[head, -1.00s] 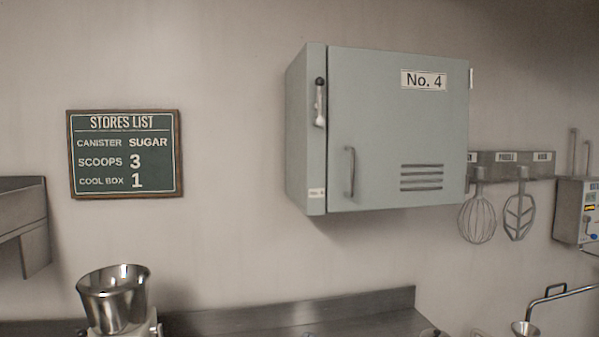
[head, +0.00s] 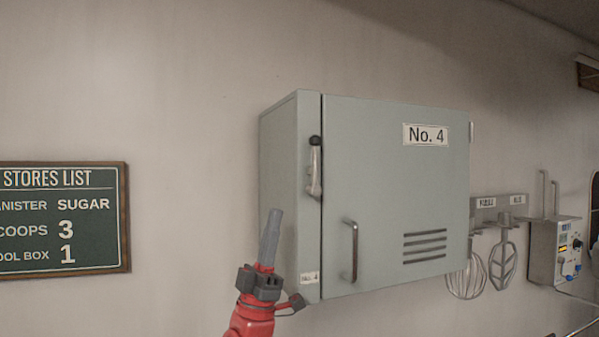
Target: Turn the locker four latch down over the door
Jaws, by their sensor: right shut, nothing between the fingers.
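The locker four (head: 375,200) is a grey-green wall cabinet marked "No. 4", and its door is shut. Its latch (head: 315,168) is a pale metal lever with a black knob at the top and a wider lower end. It stands upright on the frame strip at the left of the door, alongside the door's edge rather than across it. My right gripper (head: 273,215), grey fingers on a red wrist, points up in front of the locker's lower left side. It is shut and empty, below and left of the latch, apart from it in the picture. My left gripper is out of view.
A bar handle (head: 351,250) sticks out from the door's lower left. A stores list board (head: 62,218) hangs on the wall at left. Whisks (head: 503,262) hang from a rack at right, beside a control box (head: 557,250). The wall between board and locker is bare.

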